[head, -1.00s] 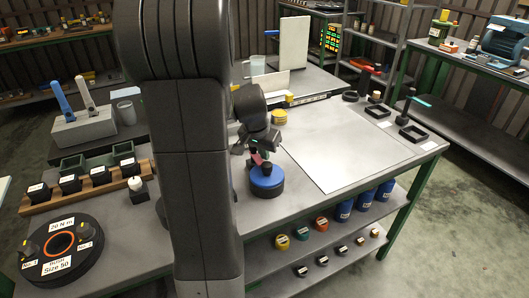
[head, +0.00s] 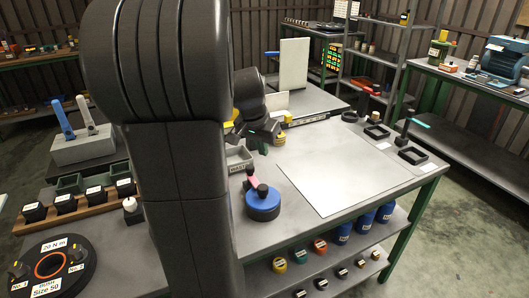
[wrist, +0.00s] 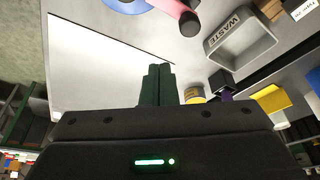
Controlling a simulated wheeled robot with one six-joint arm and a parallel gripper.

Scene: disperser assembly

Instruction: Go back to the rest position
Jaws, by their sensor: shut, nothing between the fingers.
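My gripper (head: 262,141) is above the workbench, behind and apart from a blue round part (head: 262,206) with a pink and black handle on top. In the wrist view my two dark green fingers (wrist: 158,84) are pressed together with nothing between them. My dark arm stands in the foreground of the head view and hides the middle of the bench. In the wrist view the blue part shows at the top edge (wrist: 122,5), and its pink handle with a black end (wrist: 178,14) is beside it.
A grey tray marked WASTE (wrist: 242,34) lies near the gripper. A white sheet (head: 345,175) covers much of the bench, clear of objects. Black square holders (head: 412,155) stand at its right. A black round fixture (head: 20,285) is at the lower left. Bottles and jars stand on the lower shelf (head: 355,262).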

